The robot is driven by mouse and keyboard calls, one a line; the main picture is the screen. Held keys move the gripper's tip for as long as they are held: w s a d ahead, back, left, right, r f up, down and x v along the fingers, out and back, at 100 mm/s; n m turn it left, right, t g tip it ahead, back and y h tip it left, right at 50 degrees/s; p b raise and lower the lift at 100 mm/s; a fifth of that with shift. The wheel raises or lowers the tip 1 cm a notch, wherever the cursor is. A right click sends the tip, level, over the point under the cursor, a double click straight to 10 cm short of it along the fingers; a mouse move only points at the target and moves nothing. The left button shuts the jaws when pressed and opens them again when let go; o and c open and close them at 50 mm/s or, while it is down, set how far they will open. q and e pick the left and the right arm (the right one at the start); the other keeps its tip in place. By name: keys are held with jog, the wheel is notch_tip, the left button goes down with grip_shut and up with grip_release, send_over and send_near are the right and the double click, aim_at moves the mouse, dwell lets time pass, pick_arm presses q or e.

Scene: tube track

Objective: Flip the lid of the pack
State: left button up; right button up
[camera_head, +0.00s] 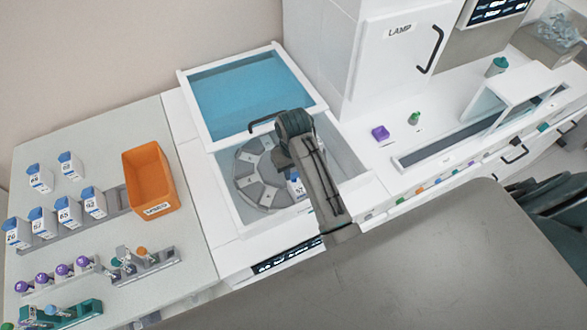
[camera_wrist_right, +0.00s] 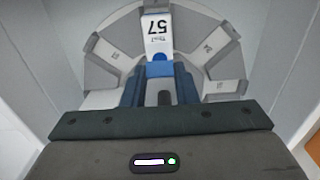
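The pack (camera_wrist_right: 158,35) is a white box marked 57 with a blue lid (camera_wrist_right: 160,68). It stands in a slot of the grey carousel (camera_wrist_right: 108,48) inside the white machine. In the head view the pack (camera_head: 297,187) is partly hidden behind my right arm. In the right wrist view my right gripper (camera_wrist_right: 160,80) has its two blue fingers apart, one on each side of the lid's end. I cannot tell whether they touch it. In the head view my right wrist hides the fingertips. My left gripper is not in view.
The machine's blue-glass cover (camera_head: 245,92) is at the back of the opening. White walls (camera_head: 222,195) surround the carousel. On the left bench are an orange bin (camera_head: 150,177), several blue-lidded packs (camera_head: 68,212) and tube racks (camera_head: 143,266). A tall LAMP cabinet (camera_head: 335,70) stands behind right.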

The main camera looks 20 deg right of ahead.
aim_at(294, 180)
jog(key=shift+s+f+t, duration=0.2)
jog(key=shift+s+t, duration=0.25)
jog(key=shift+t, duration=0.45)
jog(key=shift+s+f+t, duration=0.2)
jog(key=shift+s+t, duration=0.2)
jog(key=shift+t, duration=0.5)
jog(key=shift+s+f+t, duration=0.25)
jog(key=shift+s+t, duration=0.05)
jog(key=shift+t, duration=0.7)
jog(key=shift+s+f+t+b, duration=0.15)
jog(key=shift+t+b, duration=0.35)
jog(key=shift+t, duration=0.2)
jog(key=o, duration=1)
